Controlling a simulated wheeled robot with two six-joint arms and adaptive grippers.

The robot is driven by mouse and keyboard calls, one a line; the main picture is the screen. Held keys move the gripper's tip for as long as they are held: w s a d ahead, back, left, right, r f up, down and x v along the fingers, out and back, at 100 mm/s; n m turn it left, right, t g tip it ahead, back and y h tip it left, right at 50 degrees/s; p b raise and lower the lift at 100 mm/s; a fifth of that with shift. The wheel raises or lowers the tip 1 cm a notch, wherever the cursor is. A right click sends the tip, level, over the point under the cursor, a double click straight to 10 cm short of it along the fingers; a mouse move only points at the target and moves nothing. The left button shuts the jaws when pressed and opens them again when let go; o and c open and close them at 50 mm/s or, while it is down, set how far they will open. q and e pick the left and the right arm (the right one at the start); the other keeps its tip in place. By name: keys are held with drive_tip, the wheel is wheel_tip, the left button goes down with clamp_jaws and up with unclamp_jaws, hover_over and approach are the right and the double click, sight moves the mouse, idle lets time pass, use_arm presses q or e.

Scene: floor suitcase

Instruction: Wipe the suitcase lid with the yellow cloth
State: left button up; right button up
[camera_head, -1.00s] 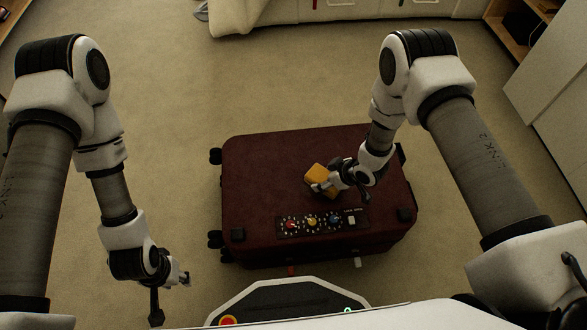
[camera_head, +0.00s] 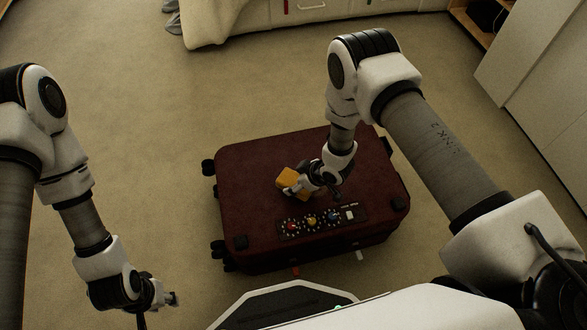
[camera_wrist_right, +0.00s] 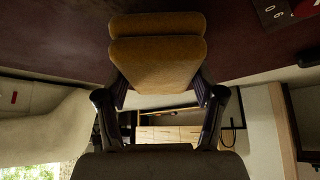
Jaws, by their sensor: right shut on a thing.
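The dark red suitcase (camera_head: 255,165) lies flat on the carpet, its lid facing up, with a strip of coloured knobs (camera_head: 322,221) near its front edge. My right gripper (camera_head: 297,187) is shut on the cloth. In the right wrist view the cloth (camera_wrist_right: 158,60) sits between the two fingers, against the dark red lid (camera_wrist_right: 60,40); whether it presses on the lid is hard to tell. My left gripper (camera_head: 170,298) hangs left of the suitcase, empty; its finger gap is too small to judge.
Carpet (camera_head: 130,110) around the suitcase is clear. A pale sofa or bed (camera_head: 225,22) stands at the back, and white cabinets (camera_head: 535,75) line the right side. Small wheels (camera_head: 208,167) stick out on the suitcase's left side.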

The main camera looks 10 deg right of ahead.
drive_tip(key=shift+r+p, duration=2.1)
drive_tip(key=shift+r, duration=0.85)
drive_tip(key=shift+f, duration=0.1)
